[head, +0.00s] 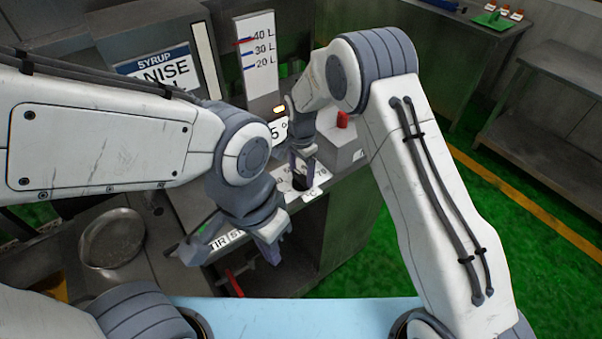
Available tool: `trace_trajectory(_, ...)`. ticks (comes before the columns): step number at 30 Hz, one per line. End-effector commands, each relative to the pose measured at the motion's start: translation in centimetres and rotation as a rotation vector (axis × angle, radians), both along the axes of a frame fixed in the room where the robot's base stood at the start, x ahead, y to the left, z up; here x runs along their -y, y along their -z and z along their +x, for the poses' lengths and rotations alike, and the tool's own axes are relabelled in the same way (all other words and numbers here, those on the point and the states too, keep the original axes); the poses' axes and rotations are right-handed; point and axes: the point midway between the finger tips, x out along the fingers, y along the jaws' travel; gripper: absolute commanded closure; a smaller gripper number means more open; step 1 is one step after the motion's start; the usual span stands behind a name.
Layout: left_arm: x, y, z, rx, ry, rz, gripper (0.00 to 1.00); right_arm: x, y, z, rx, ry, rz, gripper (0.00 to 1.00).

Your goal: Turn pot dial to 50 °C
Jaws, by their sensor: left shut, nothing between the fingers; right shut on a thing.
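The pot dial (300,184) is a small dark knob on a pale marked plate on the sloped panel at the centre of the head view. My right gripper (302,166) points down at it and is shut on it. The fingers cover much of the knob, and I cannot read its setting. A white display (277,131) behind shows a "5" and a degree sign, partly hidden by my arms. My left gripper (273,256) is shut and empty, in front of and below the panel edge, apart from the dial.
A grey box with a red knob (343,119) stands just right of the dial. A white level scale (258,52) and a syrup sign (153,63) are behind. A red handle (233,283) sits below the panel. A round metal pan (112,238) is at left.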

Motion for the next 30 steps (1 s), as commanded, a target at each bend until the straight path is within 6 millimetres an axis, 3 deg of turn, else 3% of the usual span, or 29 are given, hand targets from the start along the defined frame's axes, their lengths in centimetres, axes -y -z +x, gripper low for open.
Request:
trace_trajectory(23,0.00,0.25,0.00,0.000,0.000,0.000,1.00,-0.13,-0.14,0.04,0.002,0.097,0.002,0.78)
trace_trajectory(24,0.00,0.25,0.00,0.000,0.000,0.000,1.00,-0.13,-0.14,0.04,0.002,0.097,0.002,0.07)
trace_trajectory(25,0.00,0.25,0.00,0.000,0.000,0.000,1.00,-0.13,-0.14,0.04,0.002,0.097,0.002,0.00)
trace_trajectory(30,0.00,0.26,0.00,0.000,0.000,0.000,1.00,-0.07,-0.08,0.03,0.002,0.097,0.001,0.00)
